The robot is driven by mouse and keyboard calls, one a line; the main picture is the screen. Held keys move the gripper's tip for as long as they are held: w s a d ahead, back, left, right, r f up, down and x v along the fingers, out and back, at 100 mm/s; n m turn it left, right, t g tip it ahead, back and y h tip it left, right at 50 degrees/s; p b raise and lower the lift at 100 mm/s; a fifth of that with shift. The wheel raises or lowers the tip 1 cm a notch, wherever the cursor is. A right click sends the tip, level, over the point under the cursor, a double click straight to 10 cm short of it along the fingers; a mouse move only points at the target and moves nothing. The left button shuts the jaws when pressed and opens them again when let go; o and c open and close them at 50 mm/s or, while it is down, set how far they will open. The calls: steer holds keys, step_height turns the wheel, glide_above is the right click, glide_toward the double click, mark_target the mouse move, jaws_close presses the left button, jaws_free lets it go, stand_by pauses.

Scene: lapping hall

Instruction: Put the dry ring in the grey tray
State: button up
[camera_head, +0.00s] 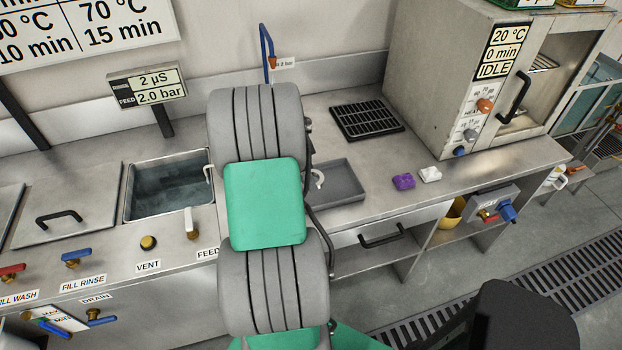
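The grey tray (346,182) lies on the steel counter just right of my arm, which covers its left end. A small white curved piece (319,178) shows at the tray's left side, partly behind my arm. A similar white curved piece (208,172) shows left of my arm at the basin's right edge. I cannot tell whether either is the dry ring or part of one. My arm's grey and green links fill the middle of the picture. My gripper does not show.
A water-filled basin (140,212) is left of my arm. A black rack (342,122), a purple block (403,181) and a white block (430,174) are on the counter. An oven (432,70) reading IDLE stands at right. Counter between tray and purple block is clear.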

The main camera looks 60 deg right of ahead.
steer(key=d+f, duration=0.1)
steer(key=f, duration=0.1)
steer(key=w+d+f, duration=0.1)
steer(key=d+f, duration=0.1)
steer(key=shift+p, duration=0.35)
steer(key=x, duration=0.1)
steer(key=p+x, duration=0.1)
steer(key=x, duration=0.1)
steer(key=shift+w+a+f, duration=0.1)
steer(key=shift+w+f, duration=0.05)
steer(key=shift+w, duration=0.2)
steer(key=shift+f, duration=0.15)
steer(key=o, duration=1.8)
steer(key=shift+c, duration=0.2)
